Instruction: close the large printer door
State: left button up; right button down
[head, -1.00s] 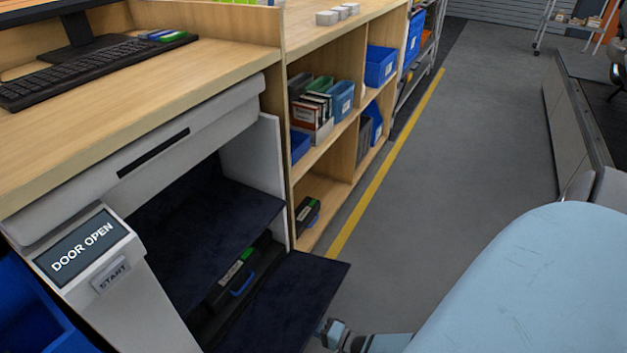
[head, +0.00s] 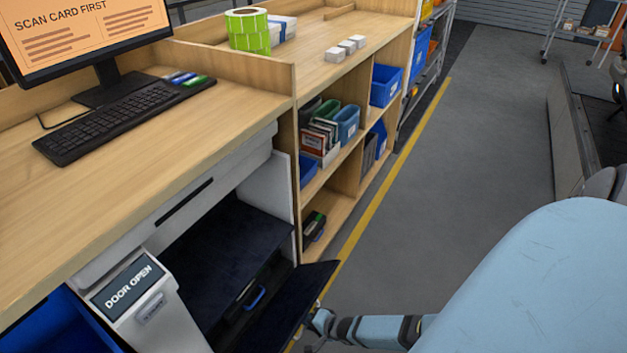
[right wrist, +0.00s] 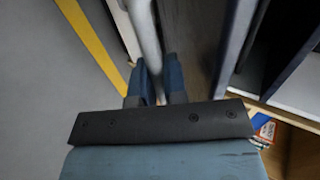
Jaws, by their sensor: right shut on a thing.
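The printer (head: 235,150) is a grey-white unit under the wooden counter, and its small screen (head: 128,287) reads DOOR OPEN. Its large dark door (head: 290,305) hangs partly open at the front, tilted outward. A dark cartridge with a blue handle (head: 255,298) shows inside, partly hidden by the door. My right gripper (head: 314,325) is at the door's outer edge. In the right wrist view, its blue fingers (right wrist: 159,80) are shut around a pale bar-like part at the door; which part is unclear. My left gripper is not in view.
A keyboard (head: 110,118) and monitor (head: 85,35) stand on the counter. A wooden shelf (head: 340,175) with blue bins and books is beside the printer. A blue bin (head: 55,325) is at lower left. The grey floor (head: 460,160) to the right is clear.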

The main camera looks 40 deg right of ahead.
jog(key=w+r+g+p, duration=0.1)
jog(key=w+r, duration=0.1)
jog(key=w+a+r+g+p, duration=0.1)
jog(key=w+r+p, duration=0.1)
jog(key=w+r+g+h+p, duration=0.1)
jog(key=w+r+g+p, duration=0.1)
jog(key=r, duration=0.1)
jog(key=shift+a, duration=0.4)
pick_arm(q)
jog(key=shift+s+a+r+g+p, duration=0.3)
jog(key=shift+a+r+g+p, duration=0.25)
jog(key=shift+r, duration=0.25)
pick_arm(e)
jog(key=w+a+r+g, duration=0.2)
jog(key=w+r, duration=0.1)
jog(key=w, duration=0.5)
jog(key=shift+h, duration=0.4)
jog(key=shift+w+a, duration=0.1)
jog(key=shift+w, duration=0.05)
jog(key=c, duration=1.5)
grip_release()
jog(key=shift+o, duration=0.2)
jog(key=shift+f, duration=0.1)
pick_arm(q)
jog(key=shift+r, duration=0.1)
